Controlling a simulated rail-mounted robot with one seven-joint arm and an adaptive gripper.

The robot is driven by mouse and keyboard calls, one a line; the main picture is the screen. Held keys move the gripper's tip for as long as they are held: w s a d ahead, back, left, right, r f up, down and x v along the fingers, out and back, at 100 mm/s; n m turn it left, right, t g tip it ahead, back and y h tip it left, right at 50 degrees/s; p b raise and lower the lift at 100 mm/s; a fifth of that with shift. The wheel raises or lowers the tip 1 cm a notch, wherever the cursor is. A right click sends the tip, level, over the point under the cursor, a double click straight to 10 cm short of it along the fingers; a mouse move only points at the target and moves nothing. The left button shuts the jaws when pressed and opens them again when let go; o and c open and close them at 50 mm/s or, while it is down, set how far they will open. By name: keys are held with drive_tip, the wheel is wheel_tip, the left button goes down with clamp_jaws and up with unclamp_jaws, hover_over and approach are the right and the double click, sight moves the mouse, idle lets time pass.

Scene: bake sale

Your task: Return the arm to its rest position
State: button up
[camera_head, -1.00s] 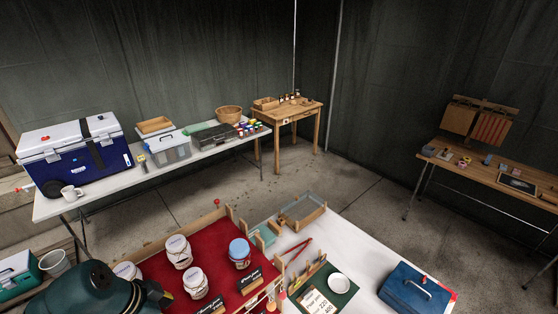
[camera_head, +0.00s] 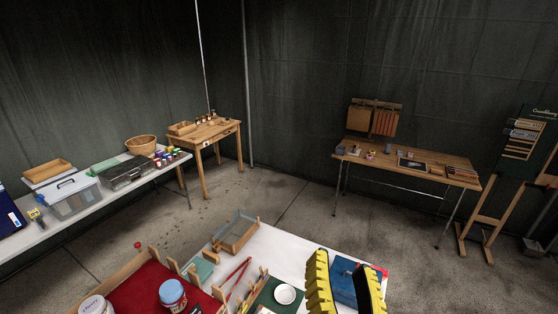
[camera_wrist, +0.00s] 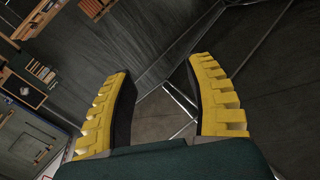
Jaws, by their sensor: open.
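My gripper (camera_head: 345,286) shows in the head view at the lower right, its two yellow toothed fingers spread apart with nothing between them. It is in front of the blue metal box (camera_head: 344,281) on the white table (camera_head: 290,248) and partly hides it. In the wrist view my gripper (camera_wrist: 165,100) is open and empty, with dark wall and grey floor beyond the fingers. The rest of the arm is outside the head view.
A red tray (camera_head: 140,288) with jars (camera_head: 173,294), a green mat with a white bowl (camera_head: 286,294), and a grey-wood tray (camera_head: 236,232) are near my gripper. A wooden wall-side table (camera_head: 410,164) and an easel sign (camera_head: 524,140) stand right. Open floor (camera_head: 310,210) lies between.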

drive_tip(key=s+r+n+t+p, duration=0.2)
drive_tip(key=r+p, duration=0.4)
drive_tip(key=r, duration=0.5)
drive_tip(key=s+a+r+n+t+p, duration=0.1)
drive_tip(key=s+r+n+t+p, duration=0.1)
drive_tip(key=r+p, duration=0.5)
wheel_tip(320, 180, up, 4)
drive_tip(key=shift+s+a+f+n+y, duration=0.1)
drive_tip(key=shift+s+a+n+y, duration=0.3)
drive_tip(key=shift+n, duration=0.3)
drive_tip(key=shift+d, duration=0.1)
